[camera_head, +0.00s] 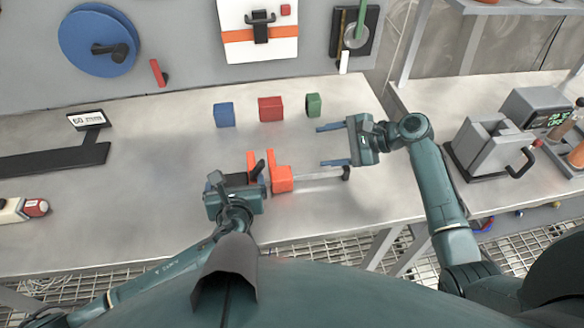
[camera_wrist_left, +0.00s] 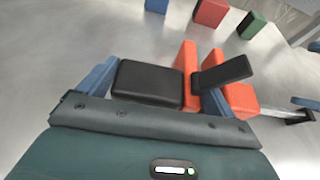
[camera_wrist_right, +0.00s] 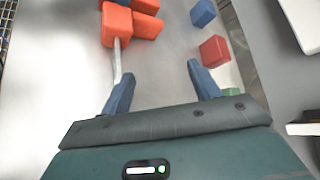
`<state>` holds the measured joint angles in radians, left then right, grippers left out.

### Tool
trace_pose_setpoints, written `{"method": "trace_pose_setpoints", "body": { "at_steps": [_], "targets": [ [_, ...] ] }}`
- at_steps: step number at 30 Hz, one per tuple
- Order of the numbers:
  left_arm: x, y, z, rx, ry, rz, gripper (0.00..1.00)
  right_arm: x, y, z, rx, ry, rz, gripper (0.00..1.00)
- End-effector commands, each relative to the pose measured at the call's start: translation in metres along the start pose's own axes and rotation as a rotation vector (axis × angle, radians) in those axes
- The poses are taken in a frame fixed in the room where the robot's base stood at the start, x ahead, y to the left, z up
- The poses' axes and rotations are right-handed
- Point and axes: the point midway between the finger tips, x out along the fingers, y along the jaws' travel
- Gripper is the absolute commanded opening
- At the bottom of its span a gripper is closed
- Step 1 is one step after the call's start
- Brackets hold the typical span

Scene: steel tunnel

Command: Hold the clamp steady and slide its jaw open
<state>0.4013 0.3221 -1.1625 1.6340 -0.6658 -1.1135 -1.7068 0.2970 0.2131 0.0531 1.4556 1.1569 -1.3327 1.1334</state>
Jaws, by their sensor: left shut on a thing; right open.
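The clamp has two orange jaws (camera_head: 281,178), a thin metal bar (camera_head: 318,183) running right and a black end piece (camera_head: 346,174). It lies on the steel bench, with its orange jaws also in the left wrist view (camera_wrist_left: 240,99). My left gripper (camera_head: 236,181) is shut on the clamp's black body (camera_wrist_left: 148,82), left of the orange jaws. My right gripper (camera_head: 326,145) is open and empty. Its fingers point left, above and behind the bar in the head view. In the right wrist view the bar (camera_wrist_right: 117,62) runs down towards the left-hand finger.
Blue (camera_head: 224,115), red (camera_head: 270,109) and green (camera_head: 314,105) blocks stand behind the clamp. A black stand with a display (camera_head: 86,119) is at left, a red-ended tool (camera_head: 36,208) at front left. Grey machines (camera_head: 494,150) stand on the right bench, across a gap.

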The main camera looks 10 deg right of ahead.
Motion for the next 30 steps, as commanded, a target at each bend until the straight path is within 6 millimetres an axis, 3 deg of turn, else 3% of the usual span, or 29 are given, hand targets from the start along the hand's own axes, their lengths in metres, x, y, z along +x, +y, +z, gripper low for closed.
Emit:
{"method": "trace_pose_setpoints", "body": {
  "at_steps": [6,10,14,30],
  "targets": [
    [0.0,-0.001,0.0,-0.003,0.0,-0.002,0.64,-0.018,0.012,0.009,0.427,-0.22,0.252,0.62],
    [0.0,-0.001,0.0,-0.003,0.0,-0.002,0.64,-0.029,0.014,0.012,0.553,-0.272,0.328,0.62],
    [0.0,-0.001,0.0,-0.003,0.0,-0.002,0.64,-0.027,0.016,0.016,0.592,-0.29,0.353,0.62],
    [-0.001,-0.001,0.0,-0.003,0.0,-0.002,0.64,0.059,0.038,0.051,0.592,-0.29,0.351,0.62]
  ]
}}
